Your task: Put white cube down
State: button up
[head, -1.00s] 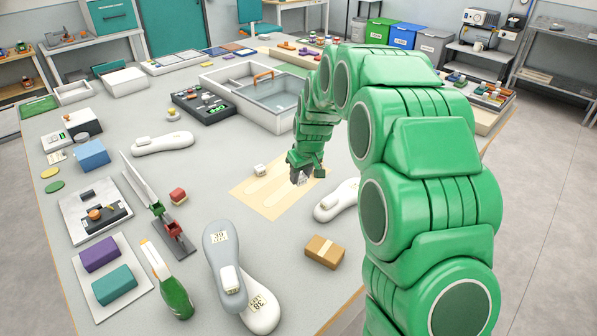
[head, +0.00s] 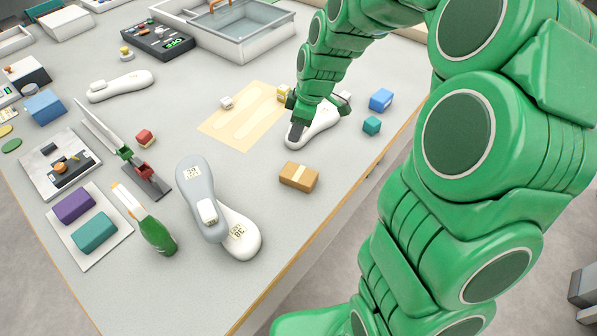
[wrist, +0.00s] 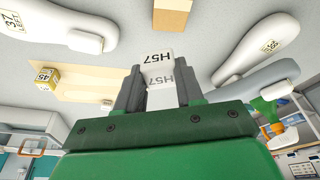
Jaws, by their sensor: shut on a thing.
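A white cube (wrist: 158,57) marked H57 is between the fingers of my gripper (wrist: 158,82) in the wrist view, and the fingers are shut on it. In the head view my gripper (head: 298,132) points down beside or over a white insole (head: 325,118); I cannot tell the exact gap. The held cube is mostly hidden there. The wrist view also shows a white insole (wrist: 50,22) marked 37, left of the held cube, with a small white block (wrist: 88,42) at its end. I cannot tell whether the held cube touches the table.
A tan sheet (head: 240,122) with insole outlines lies left of my gripper, with a small white cube (head: 226,102) and a yellow cube (head: 284,91). A brown box (head: 299,177) lies in front. A blue box (head: 381,99) and teal cube (head: 371,125) stand right. Two overlapping insoles (head: 205,187) lie front left.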

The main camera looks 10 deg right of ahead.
jog(key=s+d+r+n+g, duration=0.2)
jog(key=s+n+g, duration=0.1)
jog(key=s+n, duration=1.05)
jog(key=m, duration=0.2)
send_over(297, 174)
jog(key=s+d, duration=0.1)
jog(key=shift+n+h, duration=0.25)
jog(key=shift+h, duration=0.05)
notch_tip(297, 174, down, 8)
jog(key=shift+w+f, duration=0.5)
jog(key=shift+f, duration=0.15)
jog(key=shift+w+a+f, duration=0.1)
jog(key=shift+w+f, duration=0.25)
jog(key=shift+f, duration=1.5)
jog(key=o, duration=1)
jog(key=shift+f, duration=0.1)
